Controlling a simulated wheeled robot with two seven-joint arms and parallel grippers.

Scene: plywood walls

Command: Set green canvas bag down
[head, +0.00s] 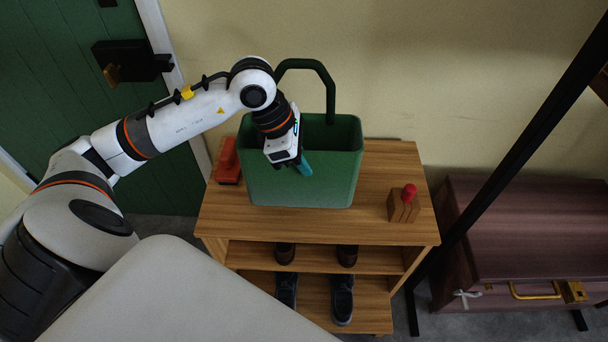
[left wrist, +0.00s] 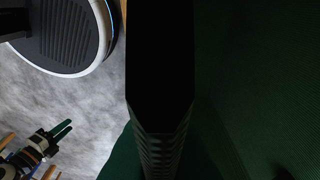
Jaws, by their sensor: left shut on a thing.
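The green canvas bag (head: 302,187) stands upright on the top of a wooden shoe rack (head: 379,218) in the head view. Its rear handle (head: 329,82) arches up behind it. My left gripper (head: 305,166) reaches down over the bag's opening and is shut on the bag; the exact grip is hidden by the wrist. In the left wrist view, dark green cloth of the bag (left wrist: 255,80) fills the right side, and a dark finger covers the middle. My right gripper (left wrist: 62,130) shows small at the lower left of that view; its opening is unclear.
A red object (head: 228,163) lies left of the bag on the rack top. A wooden block with a red knob (head: 404,204) stands to the right. Shoes (head: 342,298) sit on the shelves below. A dark chest (head: 525,240) and a slanting black post (head: 520,142) are at right.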

